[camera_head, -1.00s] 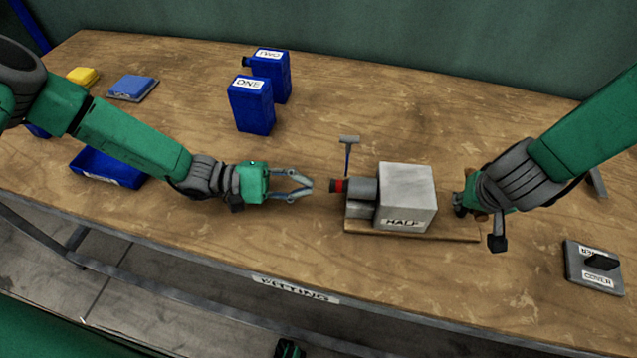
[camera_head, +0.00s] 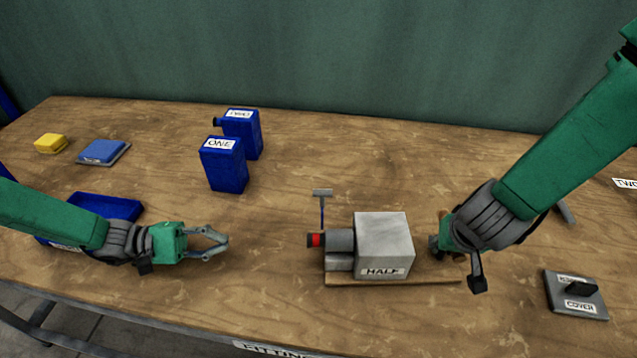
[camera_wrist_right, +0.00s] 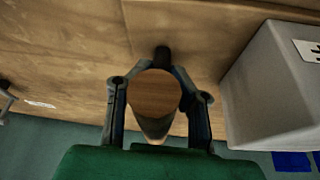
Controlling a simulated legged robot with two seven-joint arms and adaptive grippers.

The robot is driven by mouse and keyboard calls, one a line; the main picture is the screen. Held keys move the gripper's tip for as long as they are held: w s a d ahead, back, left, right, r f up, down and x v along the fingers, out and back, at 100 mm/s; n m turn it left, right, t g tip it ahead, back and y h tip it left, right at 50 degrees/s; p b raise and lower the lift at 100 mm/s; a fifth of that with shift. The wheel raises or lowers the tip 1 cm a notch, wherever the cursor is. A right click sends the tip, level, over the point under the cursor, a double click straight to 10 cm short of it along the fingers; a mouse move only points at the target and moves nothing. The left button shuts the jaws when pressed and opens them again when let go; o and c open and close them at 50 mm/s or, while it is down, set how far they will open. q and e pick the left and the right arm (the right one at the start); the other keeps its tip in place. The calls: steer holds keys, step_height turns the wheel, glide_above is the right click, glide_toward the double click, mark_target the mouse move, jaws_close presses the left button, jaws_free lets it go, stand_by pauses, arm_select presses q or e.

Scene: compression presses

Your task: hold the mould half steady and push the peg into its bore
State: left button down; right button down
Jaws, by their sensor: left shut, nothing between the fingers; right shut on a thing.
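The mould half (camera_head: 384,240) is a light grey block labelled HALF on a thin board. A grey barrel (camera_head: 340,240) sticks out of its left side. My left gripper (camera_head: 224,243) is shut and empty, left of the peg with a clear gap. My right gripper (camera_head: 440,243) is at the block's right side. In the right wrist view, its fingers (camera_wrist_right: 158,98) are shut on a round wooden-faced piece (camera_wrist_right: 154,92), beside the grey block (camera_wrist_right: 275,90).
A small T-shaped piece (camera_head: 322,193) stands behind the barrel. Blue containers ONE (camera_head: 224,170) and TWO (camera_head: 250,135) stand farther back. A COVER plate (camera_head: 560,300) lies at right, a blue tray (camera_head: 105,207) at left. The front middle of the table is clear.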

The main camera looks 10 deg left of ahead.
stand_by(0.4)
steer(key=c, duration=1.4)
jaws_free()
steer(key=shift+r, duration=0.15)
steer(key=v, duration=1.1)
steer(key=shift+s+a+r, duration=0.1)
steer(key=shift+s+r, duration=0.1)
steer(key=shift+r, duration=0.1)
